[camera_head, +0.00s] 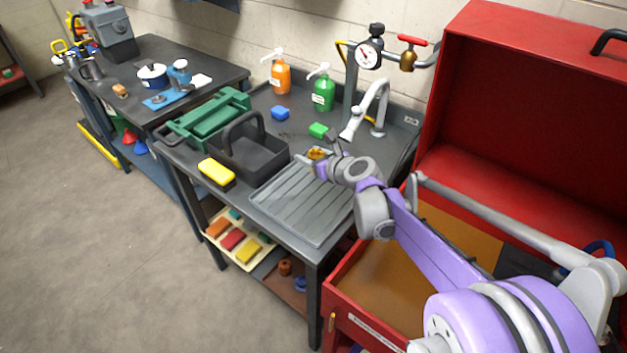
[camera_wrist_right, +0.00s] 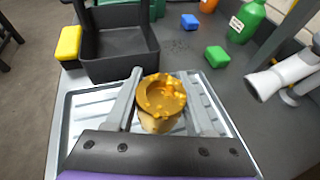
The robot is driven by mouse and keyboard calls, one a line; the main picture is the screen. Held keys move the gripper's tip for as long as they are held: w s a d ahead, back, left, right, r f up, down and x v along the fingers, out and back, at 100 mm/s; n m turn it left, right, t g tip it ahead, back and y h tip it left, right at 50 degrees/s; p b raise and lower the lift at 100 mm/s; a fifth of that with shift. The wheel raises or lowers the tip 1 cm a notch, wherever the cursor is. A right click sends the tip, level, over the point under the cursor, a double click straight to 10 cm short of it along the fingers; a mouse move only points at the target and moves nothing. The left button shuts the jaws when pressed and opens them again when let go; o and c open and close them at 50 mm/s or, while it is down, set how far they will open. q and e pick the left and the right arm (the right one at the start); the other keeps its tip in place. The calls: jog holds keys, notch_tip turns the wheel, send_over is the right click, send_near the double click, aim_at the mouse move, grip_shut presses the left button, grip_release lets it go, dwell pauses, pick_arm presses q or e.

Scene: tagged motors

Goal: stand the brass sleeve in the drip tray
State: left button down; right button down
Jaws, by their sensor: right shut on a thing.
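The brass sleeve (camera_wrist_right: 161,100) is a short golden ring with a notched rim, its open end facing the right wrist camera. My right gripper (camera_wrist_right: 162,104) is shut on it, one grey finger on each side. In the head view the sleeve (camera_head: 316,153) shows as a small golden patch at the tip of my right gripper (camera_head: 322,157), partly hidden by it. The drip tray (camera_head: 302,208) is the grey ribbed tray at the bench's front edge. The sleeve is over its far part; I cannot tell whether it touches the tray. My left gripper is not in view.
A black open bin (camera_head: 253,153) with a yellow sponge (camera_head: 216,171) beside it stands left of the tray. A green block (camera_head: 318,130), a blue block (camera_head: 280,113) and a grey faucet (camera_head: 366,110) are behind. A red toolbox (camera_head: 500,130) stands right.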

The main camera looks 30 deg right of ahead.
send_over(311, 185)
notch_tip(311, 185, down, 4)
jog(key=shift+a+f, duration=0.1)
jog(key=shift+f+b, duration=0.45)
jog(key=shift+f, duration=1.55)
jog(key=shift+f, duration=0.1)
jog(key=shift+f, duration=0.15)
jog(key=shift+c, duration=1.3)
grip_release()
jog(key=shift+r, duration=0.4)
jog(key=v, duration=1.2)
jog(key=shift+f+p, duration=0.2)
jog(key=shift+p, duration=0.15)
